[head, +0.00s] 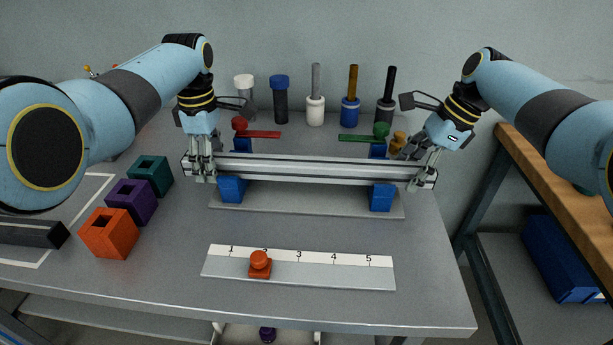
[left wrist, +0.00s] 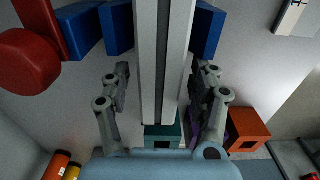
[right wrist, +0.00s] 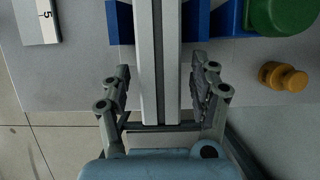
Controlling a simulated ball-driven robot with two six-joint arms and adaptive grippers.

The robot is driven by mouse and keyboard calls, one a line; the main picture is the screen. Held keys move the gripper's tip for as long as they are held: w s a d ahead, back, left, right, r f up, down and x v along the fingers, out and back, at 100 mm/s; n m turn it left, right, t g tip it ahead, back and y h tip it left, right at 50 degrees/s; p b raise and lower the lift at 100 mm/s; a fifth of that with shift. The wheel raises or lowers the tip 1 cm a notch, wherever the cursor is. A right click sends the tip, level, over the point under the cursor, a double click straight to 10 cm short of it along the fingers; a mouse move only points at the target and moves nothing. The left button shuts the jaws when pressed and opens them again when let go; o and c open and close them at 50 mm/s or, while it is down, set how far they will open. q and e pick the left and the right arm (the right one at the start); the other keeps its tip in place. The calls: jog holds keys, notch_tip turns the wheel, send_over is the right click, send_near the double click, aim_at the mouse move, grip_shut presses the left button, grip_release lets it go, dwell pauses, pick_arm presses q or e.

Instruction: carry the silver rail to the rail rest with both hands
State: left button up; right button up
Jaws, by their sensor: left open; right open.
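The silver rail (head: 310,170) lies crosswise over a grey base plate (head: 305,200), between front blue blocks (head: 232,190) (head: 382,198) and rear blue blocks (head: 243,145) (head: 377,151); this looks like the rail rest. Whether the rail bears fully on it is hidden. My left gripper (head: 203,172) is open at the rail's left end; the left wrist view shows its fingers on both sides of the rail (left wrist: 160,70), with gaps. My right gripper (head: 420,172) is open at the right end; the right wrist view shows its fingers apart from the rail (right wrist: 157,60).
Red (head: 240,124) and green (head: 381,129) knobs with flat bars are behind the rail. Several upright handled tools (head: 316,95) stand at the back. Teal, purple and orange (head: 109,233) blocks stand left. A numbered scale (head: 330,272) with an orange slider lies in front.

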jog(key=shift+d+r, duration=0.1)
jog(key=shift+r, duration=0.1)
pick_arm(q)
notch_tip(320, 180, up, 12)
pick_arm(e)
jog(key=v, duration=1.1)
jog(key=shift+r, duration=0.25)
pick_arm(q)
jog(key=shift+s+f, duration=0.1)
jog(key=shift+f, duration=0.1)
pick_arm(e)
jog(key=shift+s+f, duration=0.1)
